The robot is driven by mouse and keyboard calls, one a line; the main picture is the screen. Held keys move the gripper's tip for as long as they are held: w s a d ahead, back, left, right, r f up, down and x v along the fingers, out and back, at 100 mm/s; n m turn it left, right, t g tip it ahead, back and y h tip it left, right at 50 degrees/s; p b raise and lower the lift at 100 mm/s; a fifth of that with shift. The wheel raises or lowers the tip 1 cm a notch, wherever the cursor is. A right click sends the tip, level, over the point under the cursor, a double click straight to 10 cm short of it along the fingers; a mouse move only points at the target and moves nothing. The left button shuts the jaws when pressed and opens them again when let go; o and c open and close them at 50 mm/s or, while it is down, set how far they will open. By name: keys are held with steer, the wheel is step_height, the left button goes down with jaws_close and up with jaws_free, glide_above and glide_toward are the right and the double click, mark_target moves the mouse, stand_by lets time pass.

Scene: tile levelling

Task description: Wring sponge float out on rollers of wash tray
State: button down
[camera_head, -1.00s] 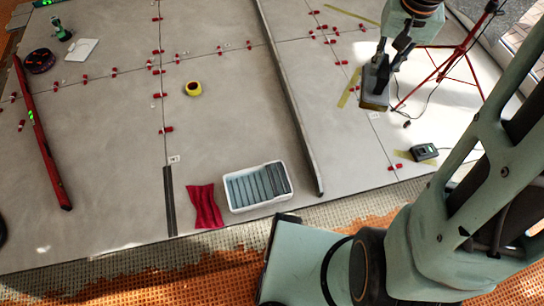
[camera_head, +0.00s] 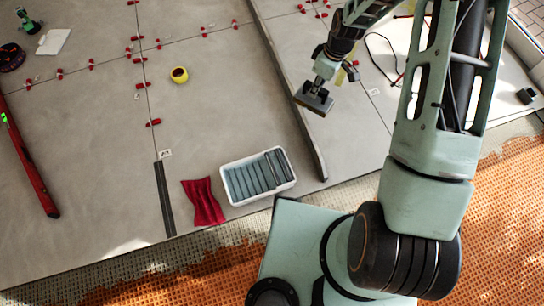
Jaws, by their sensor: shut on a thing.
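My gripper (camera_head: 322,84) is shut on the sponge float (camera_head: 313,100), a dark block with a paler, tan underside. It holds the float in the air, above the tiles near the long grey straightedge, up and to the right of the wash tray. The wash tray (camera_head: 230,194) is a white tub on the floor at the tile edge, with a row of blue-grey rollers (camera_head: 250,181) across it. The float is apart from the rollers. Whether the sponge is wet cannot be told.
A red cloth (camera_head: 203,201) lies left of the tray. The long straightedge (camera_head: 286,88) lies just right of the tray. A dark strip (camera_head: 165,200), yellow tape roll (camera_head: 179,75), red level (camera_head: 28,160) and several red clips lie on the tiles.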

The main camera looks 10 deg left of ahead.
steer(key=shift+s+a+f+n+g+b, duration=0.25)
steer(key=shift+s+a+f+n+b, duration=1.5)
steer(key=shift+f, duration=4.3)
steer(key=shift+s+a+f+n+g+b, duration=0.3)
steer(key=shift+s+a+f+n+b, duration=1.4)
steer(key=shift+f, duration=4.35)
steer(key=shift+s+a+f+n+g+b, duration=0.25)
steer(key=shift+s+a+f+n+b, duration=0.65)
steer(key=shift+s+a+f+n, duration=3.3)
steer(key=shift+w+d+f+m+b, duration=0.2)
steer(key=shift+w+d+f+m, duration=0.2)
steer(key=shift+d+f+m, duration=0.3)
steer(key=shift+w+d+f+m+b, duration=0.2)
steer(key=shift+w+d+f+m, duration=0.3)
steer(key=shift+f+m, duration=0.4)
steer(key=shift+w+d+f+m+b, duration=0.2)
steer(key=shift+w+d+f+m, duration=0.15)
steer(key=shift+d+f+m, duration=0.4)
